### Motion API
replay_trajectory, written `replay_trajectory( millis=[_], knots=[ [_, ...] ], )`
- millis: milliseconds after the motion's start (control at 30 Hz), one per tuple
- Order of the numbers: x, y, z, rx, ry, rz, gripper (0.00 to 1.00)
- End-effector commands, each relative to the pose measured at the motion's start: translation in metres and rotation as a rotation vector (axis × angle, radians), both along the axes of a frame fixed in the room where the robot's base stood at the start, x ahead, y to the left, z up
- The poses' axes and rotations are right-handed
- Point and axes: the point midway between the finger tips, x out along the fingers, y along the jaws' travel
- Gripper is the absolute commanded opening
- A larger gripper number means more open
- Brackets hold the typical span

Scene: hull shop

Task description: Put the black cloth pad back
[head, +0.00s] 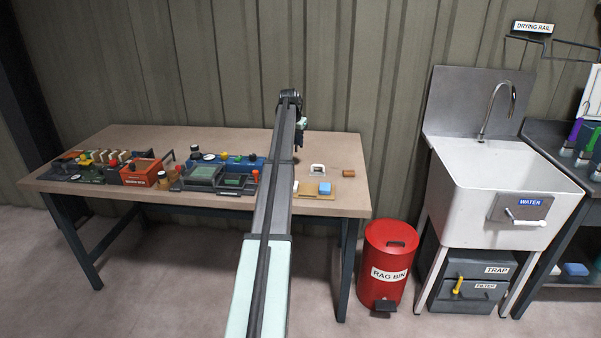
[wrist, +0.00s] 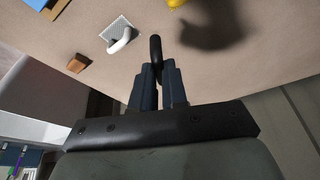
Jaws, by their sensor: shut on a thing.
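My gripper (wrist: 157,75) is shut on a small black rounded piece (wrist: 155,46), which I take to be the black cloth pad. The piece sticks out beyond the fingertips in the wrist view, and its lower part is hidden between the fingers. In the head view my gripper (head: 301,127) is above the back right part of the workbench (head: 225,140), partly hidden by my arm. The held piece is too small and dark there to make out clearly. A dark shadow falls on the bench top beside the gripper in the wrist view.
A white-handled mesh piece (head: 317,169), a brown block (head: 348,173) and a blue block (head: 325,188) are on the bench's right. Trays with several tools, including a red box (head: 140,175), fill the left. A red rag bin (head: 387,265) and sink (head: 500,180) stand right.

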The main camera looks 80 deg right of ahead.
Motion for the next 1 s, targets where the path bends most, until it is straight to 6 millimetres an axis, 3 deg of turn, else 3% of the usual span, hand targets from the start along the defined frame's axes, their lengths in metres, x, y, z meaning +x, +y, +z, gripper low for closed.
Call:
replay_trajectory(
  millis=[167,500,1000],
  knots=[
    [-0.008,-0.002,-0.008,0.000,0.000,-0.012,0.00],
    [-0.008,-0.002,-0.058,0.001,0.000,-0.011,0.00],
    [-0.008,-0.002,-0.100,-0.001,0.001,-0.012,0.00]
  ],
)
